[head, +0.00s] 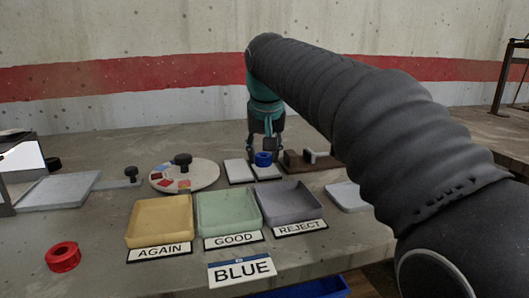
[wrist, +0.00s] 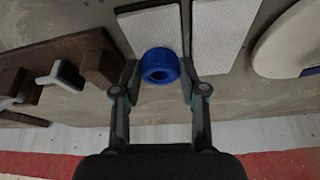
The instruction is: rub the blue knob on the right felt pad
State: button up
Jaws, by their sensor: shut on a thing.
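The blue knob (head: 263,159) is between the fingertips of my gripper (head: 266,146), which is shut on it. In the wrist view the knob (wrist: 160,78) is a ribbed ring with a dark centre hole, held between both fingers. It overlaps the end of the right felt pad (head: 268,174), a pale flat strip nearest the brown block. I cannot tell whether the knob touches the pad. The left felt pad (head: 239,171) lies beside it and is bare. In the wrist view the right pad (wrist: 150,28) appears left of the other pad (wrist: 220,35).
A brown block with a pale handle (head: 315,157) stands close right of the pads. A round disc with a black knob (head: 184,175) lies left. Yellow (head: 160,220), green (head: 228,212) and grey (head: 288,202) trays sit in front. A red ring (head: 63,257) lies front left.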

jog(key=shift+r+p, duration=0.8)
jog(key=shift+r, duration=0.65)
jog(key=o, duration=0.5)
grip_shut()
jog(key=shift+f+b, duration=0.2)
jog(key=shift+b, duration=0.1)
jog(key=shift+s+f+b, duration=0.15)
jog(key=shift+f+b, duration=0.65)
jog(key=shift+f, duration=0.2)
